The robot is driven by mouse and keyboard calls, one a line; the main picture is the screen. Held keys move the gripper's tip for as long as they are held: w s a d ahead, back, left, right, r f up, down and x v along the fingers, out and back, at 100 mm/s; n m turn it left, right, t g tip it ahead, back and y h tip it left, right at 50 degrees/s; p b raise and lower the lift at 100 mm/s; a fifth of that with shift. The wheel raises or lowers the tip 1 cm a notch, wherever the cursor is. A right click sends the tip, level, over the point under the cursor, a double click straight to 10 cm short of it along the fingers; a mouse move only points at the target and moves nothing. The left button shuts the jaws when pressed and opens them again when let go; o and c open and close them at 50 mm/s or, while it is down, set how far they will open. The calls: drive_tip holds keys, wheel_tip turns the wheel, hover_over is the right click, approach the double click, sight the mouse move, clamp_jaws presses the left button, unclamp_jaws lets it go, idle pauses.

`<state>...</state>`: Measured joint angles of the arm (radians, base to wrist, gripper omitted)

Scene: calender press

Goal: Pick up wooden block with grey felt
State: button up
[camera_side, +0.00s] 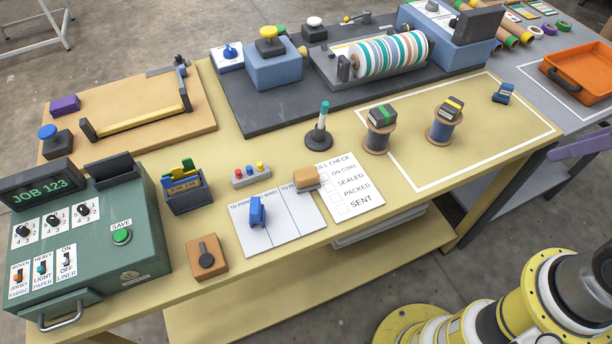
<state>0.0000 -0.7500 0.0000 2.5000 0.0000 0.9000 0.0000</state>
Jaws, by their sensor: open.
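A small tan wooden block (305,178) lies on the white sheets in the middle of the yellow table, near the "ROLL CHECK" list (347,193). A purple bar at the right picture edge looks like a finger of my gripper (556,152). It hangs near the yellow table's right corner, far right of the block and apart from it. The rest of the gripper is cut off by the picture edge, and nothing shows held in it.
A blue clip-like piece (257,211) stands left of the block, and a dark stand with a green-tipped handle (319,132) is behind it. A wooden plate with a black lever (207,258) lies at front left.

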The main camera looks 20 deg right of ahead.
drive_tip(key=shift+c, duration=0.3)
drive_tip(key=w+a+r+n, duration=0.1)
drive_tip(key=w+r+n, duration=0.4)
drive_tip(key=w+r, duration=0.25)
drive_tip(key=w+a+r+n+g+y, duration=0.1)
drive_tip(key=w+a+r+n+g, duration=0.1)
drive_tip(key=w+a+n, duration=0.7)
drive_tip(key=n+g+h, duration=0.1)
drive_tip(key=n+g, duration=0.2)
drive_tip(key=g, duration=0.1)
hover_over(307, 173)
wheel_tip(307, 173, down, 19)
wheel_tip(307, 173, down, 13)
drive_tip(key=shift+f, duration=0.15)
